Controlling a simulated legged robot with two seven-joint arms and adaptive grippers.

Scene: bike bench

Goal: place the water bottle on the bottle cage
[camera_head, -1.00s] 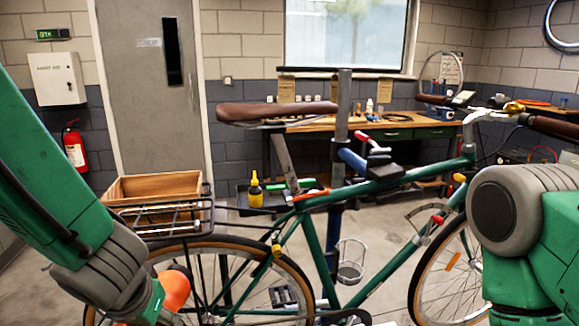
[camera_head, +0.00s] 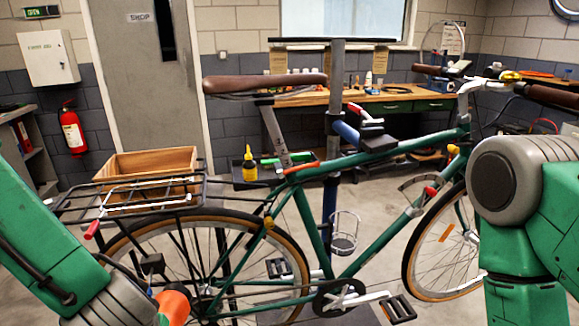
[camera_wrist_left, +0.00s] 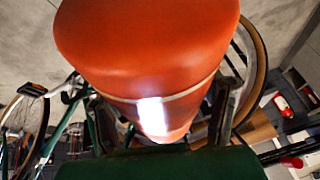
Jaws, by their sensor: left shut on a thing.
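The orange water bottle (camera_wrist_left: 150,50) fills the upper middle of the left wrist view. In the head view only a small orange part (camera_head: 173,306) shows at the bottom left, in front of the rear wheel. My left gripper (camera_wrist_left: 160,118) is shut on the bottle; its fingers are mostly hidden behind it. The wire bottle cage (camera_head: 345,232) is on the green bike frame, right of the seat tube, and looks empty. The bottle is apart from it, to the lower left. My right arm shows at the right edge, but its gripper is out of view.
The green bicycle (camera_head: 385,225) is held on a stand post (camera_head: 336,90). Its rear rack (camera_head: 130,195) and rear wheel (camera_head: 280,240) are close to my left arm. A wooden box (camera_head: 150,163) and a tray with a yellow bottle (camera_head: 249,165) are behind the bike.

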